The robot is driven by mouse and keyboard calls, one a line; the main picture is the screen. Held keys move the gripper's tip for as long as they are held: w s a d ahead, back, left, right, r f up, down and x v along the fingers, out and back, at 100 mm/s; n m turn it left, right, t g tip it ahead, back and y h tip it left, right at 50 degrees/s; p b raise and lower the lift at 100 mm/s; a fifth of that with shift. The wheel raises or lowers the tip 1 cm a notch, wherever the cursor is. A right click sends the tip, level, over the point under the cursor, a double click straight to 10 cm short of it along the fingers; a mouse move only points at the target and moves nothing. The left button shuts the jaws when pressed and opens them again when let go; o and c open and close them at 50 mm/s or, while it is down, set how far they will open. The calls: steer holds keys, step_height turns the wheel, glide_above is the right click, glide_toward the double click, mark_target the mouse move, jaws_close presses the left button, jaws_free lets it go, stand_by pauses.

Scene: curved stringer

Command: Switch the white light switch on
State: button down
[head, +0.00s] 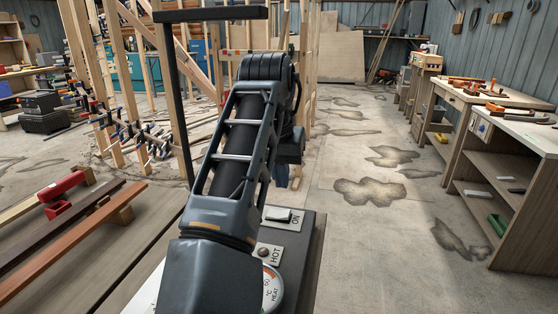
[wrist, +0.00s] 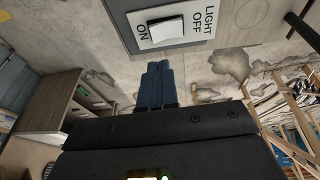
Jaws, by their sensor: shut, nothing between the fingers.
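The white light switch (head: 278,215) sits on a pale plate on a dark panel in front of me, partly behind my arm, with ON lettering at its right. In the wrist view the white rocker (wrist: 166,31) is at the top, with ON at its left and OFF and LIGHT at its right. I cannot tell for sure which side is pressed in. My gripper (wrist: 159,66) has its blue fingers together, empty, pointing toward the switch plate and appearing apart from it. In the head view the fingers show only partly beyond the switch.
Below the switch the panel carries a HOT label (head: 272,255) and a round heat gauge (head: 270,288), partly hidden by my arm. A dark upright post (head: 178,100) stands left of my arm. Wooden planks (head: 75,240) lie at left; workbenches (head: 510,150) stand at right. Floor between is open.

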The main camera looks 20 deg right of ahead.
mark_target(287, 211)
steer(key=x, duration=0.4)
steer(key=s+x, duration=0.1)
steer(key=x, duration=0.1)
steer(key=shift+a+f, duration=0.1)
steer(key=shift+f, duration=0.45)
